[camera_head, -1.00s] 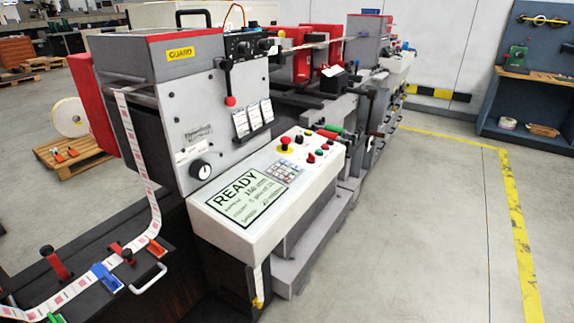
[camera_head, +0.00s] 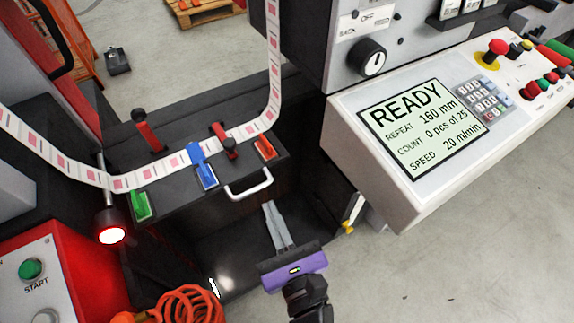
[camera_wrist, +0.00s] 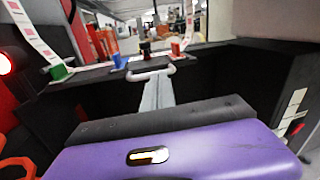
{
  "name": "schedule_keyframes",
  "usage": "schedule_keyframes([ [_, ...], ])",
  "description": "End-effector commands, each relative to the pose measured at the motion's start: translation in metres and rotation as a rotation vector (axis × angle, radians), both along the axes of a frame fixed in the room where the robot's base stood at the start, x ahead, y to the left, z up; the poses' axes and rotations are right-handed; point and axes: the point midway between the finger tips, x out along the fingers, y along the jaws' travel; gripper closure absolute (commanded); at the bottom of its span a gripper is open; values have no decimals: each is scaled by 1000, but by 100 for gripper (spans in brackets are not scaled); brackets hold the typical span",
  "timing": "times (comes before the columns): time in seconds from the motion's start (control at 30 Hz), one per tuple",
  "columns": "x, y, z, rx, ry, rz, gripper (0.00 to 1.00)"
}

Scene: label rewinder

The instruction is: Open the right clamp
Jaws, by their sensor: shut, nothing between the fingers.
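The right clamp (camera_head: 223,141) is a red lever with a black knob on the black splicing table (camera_head: 190,215). It lies low across the white label strip with pink marks (camera_head: 165,173). The left clamp (camera_head: 148,131) is a similar red lever standing up behind the strip. My gripper (camera_head: 269,206) is shut and empty, its grey fingers pointing at the table from in front, below the white handle (camera_head: 248,186). It is apart from the right clamp. In the wrist view, the fingers (camera_wrist: 157,80) reach towards the handle and the right clamp (camera_wrist: 146,50) shows small behind it.
The white handle juts from the table's front edge. Blue (camera_head: 202,168), green (camera_head: 140,206) and orange-red (camera_head: 264,147) pieces sit along the table. The control panel (camera_head: 420,130) stands to the right. A red start box (camera_head: 55,270) and a lit lamp (camera_head: 110,228) stand at left.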

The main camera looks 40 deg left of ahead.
Motion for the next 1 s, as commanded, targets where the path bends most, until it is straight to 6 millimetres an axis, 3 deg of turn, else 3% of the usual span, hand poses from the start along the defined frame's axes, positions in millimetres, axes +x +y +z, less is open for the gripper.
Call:
schedule_keyframes([
  [0.1,-8,26,9,78,95,70,100],
  [0.27,-9,40,15,109,138,97,100],
  [0.7,16,105,18,106,135,95,100],
  [1.0,24,126,18,106,136,93,100],
])
